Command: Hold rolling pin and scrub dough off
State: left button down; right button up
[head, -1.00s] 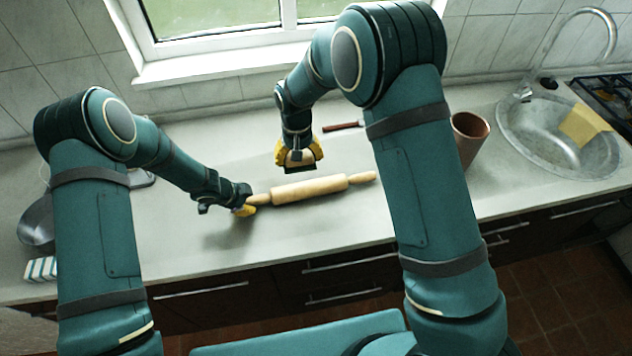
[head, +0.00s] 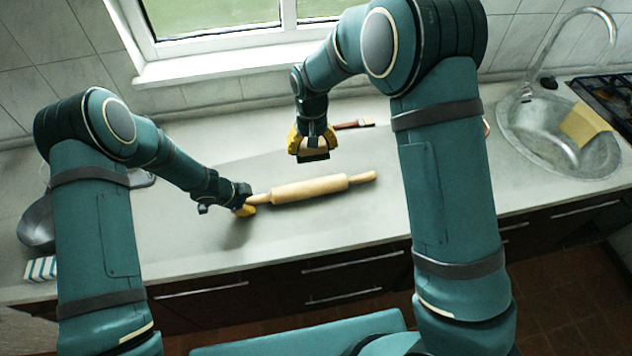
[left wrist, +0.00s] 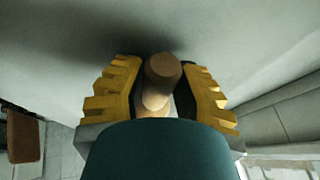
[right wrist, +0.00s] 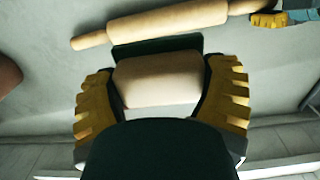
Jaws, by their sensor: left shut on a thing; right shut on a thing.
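The wooden rolling pin (head: 310,188) lies across the counter, slightly higher at its right end. My left gripper (head: 246,206) is shut on its left handle; the handle end (left wrist: 163,70) shows between the yellow fingers in the left wrist view. My right gripper (head: 312,142) is shut on a scrub brush with a pale wooden block (right wrist: 158,78) and a dark edge. The brush is behind the pin's right half in the head view, apparently clear of it. The pin also shows beyond the brush in the right wrist view (right wrist: 165,24). No dough can be told from the wood.
A tool with a reddish-brown handle (head: 354,125) lies behind the pin. A metal sink (head: 515,140) with a yellow cloth (head: 585,125) is at the right. A grey pan (head: 36,222) and a striped sponge (head: 41,268) are at the left. The counter front of the pin is clear.

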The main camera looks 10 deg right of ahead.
jog(key=d, duration=0.6)
jog(key=shift+d, duration=0.25)
pick_arm(q)
jog(key=c, duration=0.9)
grip_release()
jog(key=shift+r, duration=3.5)
jog(key=o, duration=0.7)
